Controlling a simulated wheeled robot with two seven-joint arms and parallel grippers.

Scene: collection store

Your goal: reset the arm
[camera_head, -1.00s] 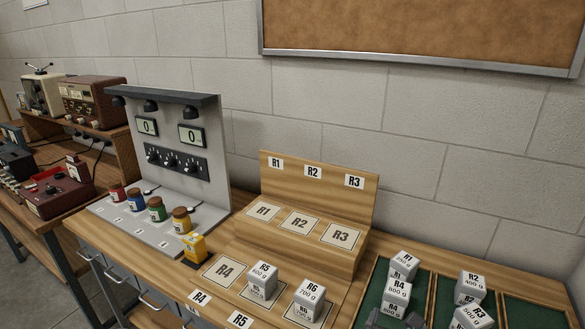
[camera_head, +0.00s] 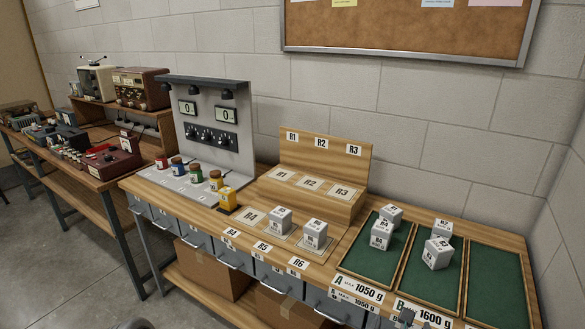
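A dark rounded shape at the bottom left edge may be part of my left arm; no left gripper fingers show. The wooden stepped rack (camera_head: 325,150) has bare R1, R2 and R3 pads. On its lower level, one grey cube (camera_head: 280,220) stands on the R5 pad and another (camera_head: 314,233) on the R6 pad. The R4 pad (camera_head: 251,217) is bare.
Green tray A (camera_head: 362,262) holds two grey cubes (camera_head: 381,235). Tray B (camera_head: 421,281) holds two more (camera_head: 437,253). The right-hand tray (camera_head: 493,290) is empty. A grey panel (camera_head: 205,125) with displays and coloured jars stands left, beside a yellow block (camera_head: 228,198).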

